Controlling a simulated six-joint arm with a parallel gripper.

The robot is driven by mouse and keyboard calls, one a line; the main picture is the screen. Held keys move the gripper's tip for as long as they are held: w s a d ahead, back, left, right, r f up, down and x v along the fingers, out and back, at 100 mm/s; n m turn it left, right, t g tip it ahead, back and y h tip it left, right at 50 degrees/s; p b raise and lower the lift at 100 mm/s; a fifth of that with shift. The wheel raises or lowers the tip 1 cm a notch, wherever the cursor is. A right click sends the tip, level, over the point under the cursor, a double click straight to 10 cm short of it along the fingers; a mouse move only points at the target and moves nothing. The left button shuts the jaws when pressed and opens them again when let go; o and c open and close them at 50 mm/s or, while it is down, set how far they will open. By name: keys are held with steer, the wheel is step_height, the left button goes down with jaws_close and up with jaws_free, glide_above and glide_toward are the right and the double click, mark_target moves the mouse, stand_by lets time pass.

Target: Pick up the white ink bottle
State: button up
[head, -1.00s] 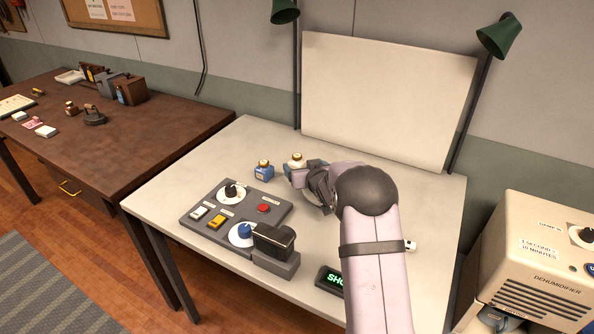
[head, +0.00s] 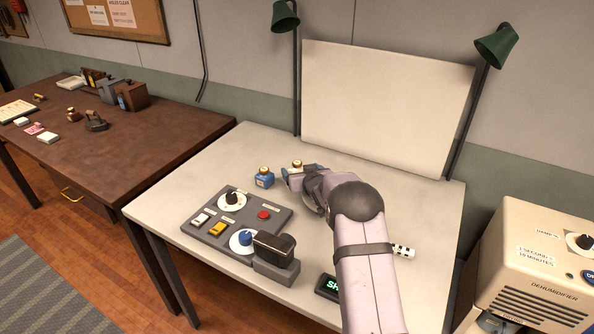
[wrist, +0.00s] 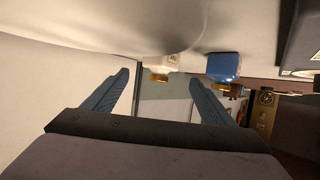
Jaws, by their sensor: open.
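The white ink bottle (wrist: 171,63) has a gold cap and appears inverted in the wrist view, ahead of my gripper (wrist: 159,75) and in line with the gap between its blue fingers. The fingers are apart, with nothing visibly gripped. I cannot tell how far the bottle is from the fingertips. In the head view, my gripper (head: 301,171) is low over the pale table and hides most of the bottle. Only its gold cap (head: 297,163) shows behind the fingers.
A blue ink bottle (head: 264,179) stands close by on the left; it also shows in the wrist view (wrist: 223,66). A grey control panel (head: 270,232) with knobs and buttons is nearer the front. A pale backboard (head: 385,105) and green lamps (head: 497,45) stand behind.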

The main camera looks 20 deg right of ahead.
mark_target(298, 167)
steer(key=shift+p+x, duration=0.5)
steer(key=shift+x, duration=1.15)
steer(key=c, duration=1.2)
